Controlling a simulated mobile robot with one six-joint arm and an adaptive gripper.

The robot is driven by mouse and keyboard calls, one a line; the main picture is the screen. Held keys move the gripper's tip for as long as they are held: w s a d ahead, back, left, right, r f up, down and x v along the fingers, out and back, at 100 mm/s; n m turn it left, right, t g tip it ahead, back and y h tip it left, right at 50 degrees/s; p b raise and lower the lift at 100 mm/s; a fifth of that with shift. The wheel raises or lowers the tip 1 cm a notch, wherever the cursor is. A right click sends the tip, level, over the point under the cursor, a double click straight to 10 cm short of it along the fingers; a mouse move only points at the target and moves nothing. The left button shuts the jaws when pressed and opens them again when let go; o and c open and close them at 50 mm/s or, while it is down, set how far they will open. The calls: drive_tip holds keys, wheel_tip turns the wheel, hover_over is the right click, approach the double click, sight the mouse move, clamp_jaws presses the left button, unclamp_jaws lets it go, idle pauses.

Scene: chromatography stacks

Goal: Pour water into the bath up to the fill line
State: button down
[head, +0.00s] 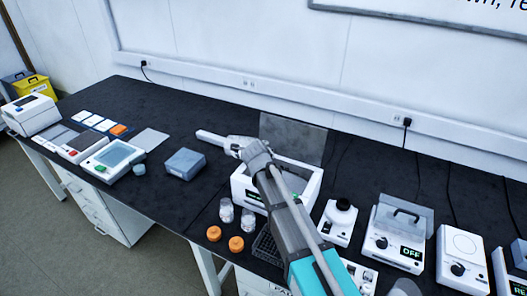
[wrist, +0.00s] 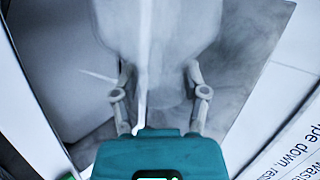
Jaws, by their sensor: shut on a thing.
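The bath is a white open-topped box (head: 309,186) in the middle of the bench in the head view; my arm crosses in front of it and hides most of its inside. In the wrist view my gripper (wrist: 159,71) is shut on a large translucent pale vessel (wrist: 180,25), its fingers on either side of the lower part. The vessel is blurred; I cannot make out its water level, and no fill line shows.
A grey panel (head: 293,138) stands behind the bath. Two clear jars (head: 226,211) and two orange caps (head: 214,233) sit before it, beside a dark rack (head: 266,247). A grey block (head: 185,163) is left. Instruments, including one reading OFF (head: 398,250), crowd the right.

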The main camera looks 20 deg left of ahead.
drive_tip(key=shift+d+f+b, duration=0.15)
drive_tip(key=shift+f+b, duration=0.35)
drive_tip(key=shift+b, duration=0.05)
idle(0.6)
drive_tip(key=shift+d+f+m+y+b, duration=0.1)
drive_tip(key=shift+f+m+y+b, duration=0.2)
drive_tip(key=shift+m+y+b, duration=0.15)
drive_tip(key=shift+f+b, duration=0.25)
drive_tip(key=shift+b, duration=0.05)
drive_tip(key=shift+d+f+m+t+y+b, duration=0.3)
drive_tip(key=shift+f+m+y+b, duration=0.1)
drive_tip(key=shift+y+b, duration=0.35)
idle(1.6)
drive_tip(key=shift+a+r, duration=0.1)
drive_tip(key=shift+r, duration=0.05)
idle(0.5)
drive_tip(key=r+p, duration=0.1)
drive_tip(key=n+h+p, duration=0.1)
drive_tip(key=shift+a+r+p, duration=0.25)
drive_tip(key=shift+r+p, duration=0.15)
drive_tip(key=shift+a+r+h+p, duration=0.1)
drive_tip(key=shift+r+h+p, duration=0.2)
drive_tip(key=shift+h+p, duration=0.25)
